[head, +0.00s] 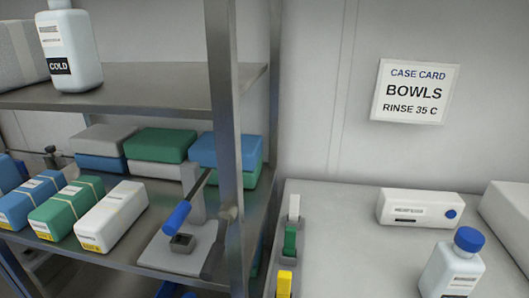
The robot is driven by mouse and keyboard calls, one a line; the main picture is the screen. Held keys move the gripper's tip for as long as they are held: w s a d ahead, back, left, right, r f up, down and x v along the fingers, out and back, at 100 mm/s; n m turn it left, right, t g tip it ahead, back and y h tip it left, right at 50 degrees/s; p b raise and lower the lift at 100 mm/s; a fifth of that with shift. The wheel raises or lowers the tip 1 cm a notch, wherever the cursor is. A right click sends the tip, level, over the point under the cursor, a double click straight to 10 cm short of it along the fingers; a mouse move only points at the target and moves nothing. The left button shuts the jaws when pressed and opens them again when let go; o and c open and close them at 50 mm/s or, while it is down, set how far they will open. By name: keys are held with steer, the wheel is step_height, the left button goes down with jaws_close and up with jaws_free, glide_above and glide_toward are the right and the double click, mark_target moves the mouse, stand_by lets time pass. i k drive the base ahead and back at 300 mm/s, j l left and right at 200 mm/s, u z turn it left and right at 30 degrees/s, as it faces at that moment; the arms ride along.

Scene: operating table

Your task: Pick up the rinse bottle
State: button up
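Two white bottles are in the head view. One bottle (453,272) with a blue cap stands upright on the light worktop at the lower right; its label is too small to read and its base is cut off by the frame edge. The other bottle (78,48) stands upright on the upper metal shelf at the left, with a dark label reading "COLD"; its top is cut off. I cannot tell from their labels which is the rinse bottle. My gripper is not in view.
A white box device (418,208) sits behind the right bottle. A metal post (224,120) and lower shelf with wrapped packs (112,216) and a blue-handled lever device (177,217) stand left.

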mark_target(453, 269)
steer(key=k+l+z, duration=0.2)
steer(key=z, duration=0.75)
